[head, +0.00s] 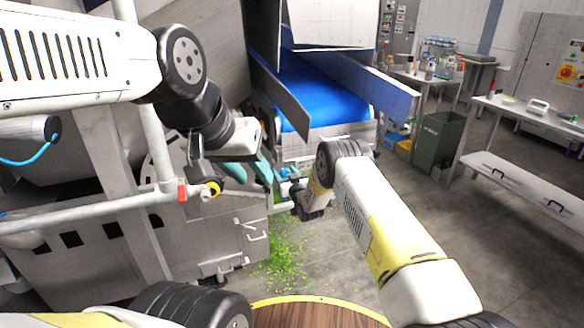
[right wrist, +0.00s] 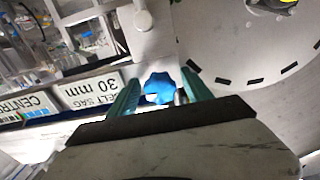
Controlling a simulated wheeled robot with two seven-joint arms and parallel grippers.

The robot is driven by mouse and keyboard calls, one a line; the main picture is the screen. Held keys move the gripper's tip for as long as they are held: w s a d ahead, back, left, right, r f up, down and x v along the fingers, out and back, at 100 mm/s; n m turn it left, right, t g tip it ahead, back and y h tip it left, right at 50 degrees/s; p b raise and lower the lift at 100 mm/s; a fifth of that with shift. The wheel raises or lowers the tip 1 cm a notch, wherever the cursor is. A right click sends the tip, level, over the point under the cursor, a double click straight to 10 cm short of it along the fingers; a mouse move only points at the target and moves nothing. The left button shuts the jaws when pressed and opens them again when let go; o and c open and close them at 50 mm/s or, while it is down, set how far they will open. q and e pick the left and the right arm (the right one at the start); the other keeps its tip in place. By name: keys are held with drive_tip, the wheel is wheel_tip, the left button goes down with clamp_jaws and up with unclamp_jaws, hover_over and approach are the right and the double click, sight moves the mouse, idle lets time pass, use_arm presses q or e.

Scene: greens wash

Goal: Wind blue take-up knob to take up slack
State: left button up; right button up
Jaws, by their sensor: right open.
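The blue take-up knob (right wrist: 159,88) is lobed and shows near the middle of the right wrist view, against a pale metal machine side. My right gripper (right wrist: 161,93) is open, with one teal finger on each side of the knob. Gaps show between the knob and both fingers, and I cannot tell the depth between them. In the head view my right arm reaches to the front of the blue belt (head: 318,92), and its fingertips are hard to make out. My left gripper (head: 250,174) has its teal fingers apart, beside the machine frame.
A "BELT SAG 30 mm" sign (right wrist: 92,90) appears upside down beside the knob. A grey rail (head: 80,216) runs below my left arm. Green scraps (head: 284,262) lie on the floor. A dark green bin (head: 438,137) and tables stand at the right, with open floor before them.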

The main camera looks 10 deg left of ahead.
clamp_jaws()
idle(0.4)
